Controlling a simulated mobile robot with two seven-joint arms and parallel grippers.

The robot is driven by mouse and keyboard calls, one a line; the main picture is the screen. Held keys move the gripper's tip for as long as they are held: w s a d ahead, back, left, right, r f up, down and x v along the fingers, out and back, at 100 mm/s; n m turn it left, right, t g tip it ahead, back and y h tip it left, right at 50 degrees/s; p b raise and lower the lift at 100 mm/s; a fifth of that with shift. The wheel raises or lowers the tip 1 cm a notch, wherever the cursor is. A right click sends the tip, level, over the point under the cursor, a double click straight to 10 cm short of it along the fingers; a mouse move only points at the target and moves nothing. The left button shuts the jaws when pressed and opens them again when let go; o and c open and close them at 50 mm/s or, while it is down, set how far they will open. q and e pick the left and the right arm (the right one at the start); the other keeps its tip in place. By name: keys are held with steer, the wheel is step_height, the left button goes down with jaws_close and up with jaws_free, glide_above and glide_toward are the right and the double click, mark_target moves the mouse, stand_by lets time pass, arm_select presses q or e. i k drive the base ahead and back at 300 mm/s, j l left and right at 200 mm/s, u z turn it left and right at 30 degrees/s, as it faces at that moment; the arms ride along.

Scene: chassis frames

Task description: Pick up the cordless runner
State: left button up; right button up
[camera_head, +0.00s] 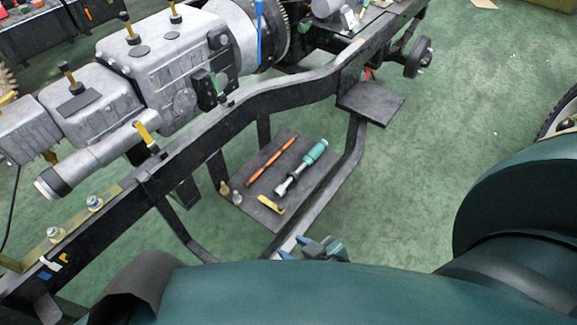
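A tool with a teal grip and a silver-grey head (302,166), which I take for the cordless runner, lies on a dark shelf (262,212) beside the chassis rail. It lies slantwise, with its teal end toward the upper right. My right gripper (294,248) shows just past the edge of my arm, below the shelf's near corner. Its two blue fingertips look apart with nothing between them. It is clear of the tool. Much of the gripper is hidden behind my arm. My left gripper is not in view.
An orange-handled tool (270,161), a yellow piece (270,205) and small fittings (225,189) share the shelf. The black chassis rail (205,128) and grey gearbox (165,65) stand to the left. A small dark plate (371,103) juts out above. Green floor is free to the right.

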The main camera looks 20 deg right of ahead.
mark_target(279, 190)
steer(key=k, duration=0.25)
steer(key=k+u, duration=0.2)
steer(key=u, duration=0.2)
steer(key=k+j+u, duration=0.1)
steer(key=u, duration=0.3)
steer(key=l+u, duration=0.15)
steer(key=u, duration=0.3)
steer(key=k+l+u, duration=0.1)
steer(key=u, duration=0.3)
steer(key=l+u, duration=0.1)
steer(key=u, duration=0.35)
steer(key=k+l, duration=0.25)
steer(key=l, duration=0.15)
steer(key=k+l, duration=0.2)
steer(key=l, duration=0.2)
steer(key=k+l, duration=0.25)
steer(key=l, duration=0.15)
steer(key=k+l, duration=0.2)
steer(key=l, duration=0.25)
steer(key=k+l, duration=0.25)
steer(key=l, duration=0.15)
steer(key=k+l, duration=0.2)
steer(key=l, duration=0.2)
steer(key=k+l, duration=0.25)
steer(key=l, duration=0.15)
steer(key=k+l, duration=0.1)
steer(key=l, duration=0.4)
steer(key=k+l, duration=0.1)
steer(key=l, duration=0.35)
